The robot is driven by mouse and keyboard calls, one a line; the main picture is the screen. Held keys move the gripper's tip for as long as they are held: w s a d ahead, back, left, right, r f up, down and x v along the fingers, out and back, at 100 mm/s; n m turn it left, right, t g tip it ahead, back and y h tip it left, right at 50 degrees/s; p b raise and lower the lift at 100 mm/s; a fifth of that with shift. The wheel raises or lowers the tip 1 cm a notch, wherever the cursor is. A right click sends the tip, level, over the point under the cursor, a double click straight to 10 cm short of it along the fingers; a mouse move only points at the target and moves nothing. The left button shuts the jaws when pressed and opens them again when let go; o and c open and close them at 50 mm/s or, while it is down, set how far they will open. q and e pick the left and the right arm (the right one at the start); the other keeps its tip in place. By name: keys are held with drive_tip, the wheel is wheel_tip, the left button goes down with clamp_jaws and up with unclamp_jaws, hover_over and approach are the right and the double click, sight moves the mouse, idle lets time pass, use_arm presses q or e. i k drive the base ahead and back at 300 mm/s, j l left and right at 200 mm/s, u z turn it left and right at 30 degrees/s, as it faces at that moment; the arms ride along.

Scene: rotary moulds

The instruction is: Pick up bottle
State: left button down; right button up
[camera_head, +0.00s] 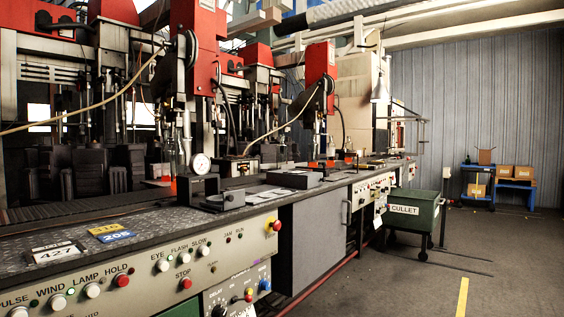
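The rotary mould machine (190,75) fills the left and middle, with red heads above dark mould blocks (88,170). Small parts around the moulds are too dark and crowded to tell apart. A dark metal ledge (150,228) runs along the machine's front. Neither my left nor my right gripper is in view.
A control panel (140,285) with buttons faces the aisle below the ledge. A pressure gauge (201,164) stands above the ledge. A green cullet cart (411,215) stands at the right, with boxes on blue carts (515,183) beyond.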

sight(281, 147)
drive_tip(key=i+l+z, duration=0.15)
drive_tip(key=z, duration=0.25)
drive_tip(key=i+l+z, duration=0.1)
drive_tip(key=z, duration=0.3)
drive_tip(key=i+z, duration=0.4)
drive_tip(key=i, duration=2.45)
drive_tip(key=i+u, duration=0.15)
drive_tip(key=i, duration=0.3)
drive_tip(key=i+l+u, duration=0.1)
drive_tip(key=i, duration=0.4)
drive_tip(key=i+l+u, duration=0.15)
drive_tip(key=i, duration=0.3)
drive_tip(key=i+l+u, duration=0.1)
drive_tip(key=i+l, duration=0.15)
drive_tip(key=i, duration=0.2)
